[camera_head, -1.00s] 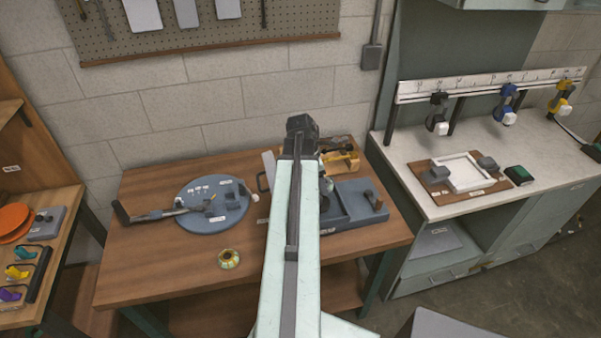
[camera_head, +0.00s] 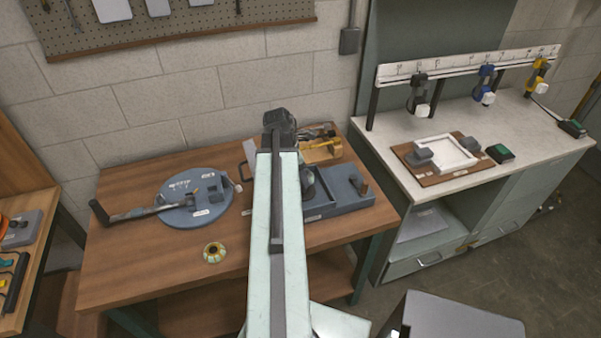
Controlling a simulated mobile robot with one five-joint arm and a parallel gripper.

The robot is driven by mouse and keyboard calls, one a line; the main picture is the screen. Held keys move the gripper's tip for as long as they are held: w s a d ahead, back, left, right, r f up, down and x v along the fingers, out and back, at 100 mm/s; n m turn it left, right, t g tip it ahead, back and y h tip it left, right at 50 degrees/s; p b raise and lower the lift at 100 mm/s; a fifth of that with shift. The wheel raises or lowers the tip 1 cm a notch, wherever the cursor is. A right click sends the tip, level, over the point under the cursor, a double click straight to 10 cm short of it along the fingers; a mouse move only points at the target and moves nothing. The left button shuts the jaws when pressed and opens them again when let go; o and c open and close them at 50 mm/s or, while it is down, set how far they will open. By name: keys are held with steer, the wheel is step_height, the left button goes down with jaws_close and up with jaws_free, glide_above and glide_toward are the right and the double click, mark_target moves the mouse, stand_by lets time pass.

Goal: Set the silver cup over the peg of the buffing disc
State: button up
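No silver cup can be made out clearly. A dark grey rounded shape (camera_head: 308,178) shows at the right edge of my arm, by the blue-grey tray (camera_head: 336,207); I cannot tell what it is. A small round yellow-and-white piece with a dark centre (camera_head: 215,252) lies at the front of the wooden table. A large flat blue-grey disc (camera_head: 190,216) with blocks and a long-handled tool on it lies at the left. I cannot tell which of these is the buffing disc. My arm rises through the middle of the view. My gripper cannot be made out behind it.
The wooden table (camera_head: 150,280) has free room at its front left. A wooden rack of tools (camera_head: 320,150) stands behind the tray. A white workbench (camera_head: 480,145) with hanging clamps and a framed board stands at the right. A grey surface (camera_head: 455,320) is at the lower right.

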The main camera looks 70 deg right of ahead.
steer(key=shift+f+b, duration=2)
steer(key=shift+f, duration=0.45)
steer(key=shift+f+b, duration=0.35)
steer(key=shift+f, duration=0.05)
steer(key=o, duration=1.5)
steer(key=shift+c, duration=0.2)
steer(key=shift+r, duration=0.1)
steer(key=p+v, duration=0.7)
steer(key=v, duration=0.1)
steer(key=shift+s+p, duration=0.1)
steer(key=shift+p, duration=0.3)
